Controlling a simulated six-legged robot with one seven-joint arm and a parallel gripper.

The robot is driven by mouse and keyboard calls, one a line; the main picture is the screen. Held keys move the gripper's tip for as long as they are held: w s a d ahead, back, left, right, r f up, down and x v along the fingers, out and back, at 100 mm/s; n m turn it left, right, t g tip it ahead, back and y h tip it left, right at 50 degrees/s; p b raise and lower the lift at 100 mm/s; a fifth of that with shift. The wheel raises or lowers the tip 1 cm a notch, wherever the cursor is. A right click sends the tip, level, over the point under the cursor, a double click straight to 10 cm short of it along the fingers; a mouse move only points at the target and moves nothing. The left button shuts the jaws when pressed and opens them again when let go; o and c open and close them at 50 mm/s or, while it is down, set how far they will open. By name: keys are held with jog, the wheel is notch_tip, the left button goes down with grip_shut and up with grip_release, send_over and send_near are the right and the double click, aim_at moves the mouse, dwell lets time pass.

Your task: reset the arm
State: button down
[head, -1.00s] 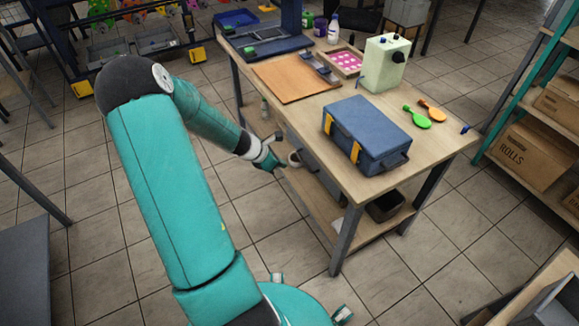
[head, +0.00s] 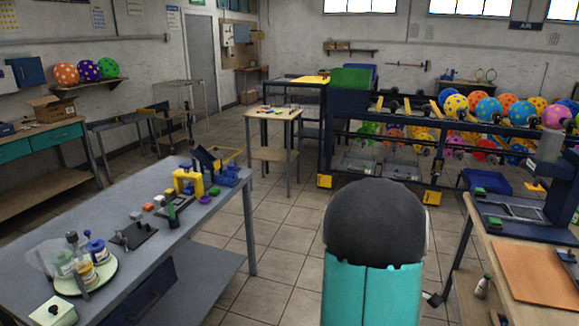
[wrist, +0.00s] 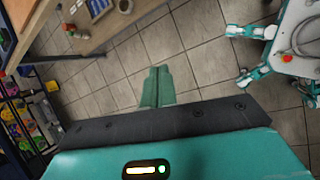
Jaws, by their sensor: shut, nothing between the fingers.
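In the wrist view my gripper (wrist: 157,88) is shut and empty; its teal fingers lie together over the tiled floor. In the head view my arm stands at the lower middle, with a dark round joint above a teal link, and it hides most of what lies beyond it. The gripper's fingers cannot be made out there. The wooden-topped worktable (head: 484,235) is just right of the arm. Part of a table (wrist: 88,40) shows at the upper left of the wrist view, apart from the fingers.
A grey table (head: 115,215) with jars and a yellow-and-blue device stands at the left. A small wooden table (head: 273,113) stands mid-room. Tiled floor (head: 265,235) is clear between them.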

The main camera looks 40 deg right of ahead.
jog(key=w+a+r+m+t, duration=0.1)
jog(key=w+a+r+t, duration=0.1)
jog(key=w+a+r, duration=0.45)
jog(key=w+a+r+m+t+y, duration=0.1)
jog(key=w+a+r+t, duration=0.2)
jog(key=a, duration=0.6)
jog(key=w+a+r+m+t, duration=0.1)
jog(key=w+a+r, duration=0.3)
jog(key=w+a, duration=0.3)
jog(key=s+a+r+t+y, duration=0.1)
jog(key=a+r, duration=0.3)
jog(key=a, duration=0.8)
jog(key=s+a+r+t+y, duration=0.2)
jog(key=s+a+r+y, duration=0.1)
jog(key=a, duration=0.8)
jog(key=shift+s+a+r, duration=0.4)
jog(key=shift+s+r, duration=0.05)
jog(key=shift+s, duration=0.25)
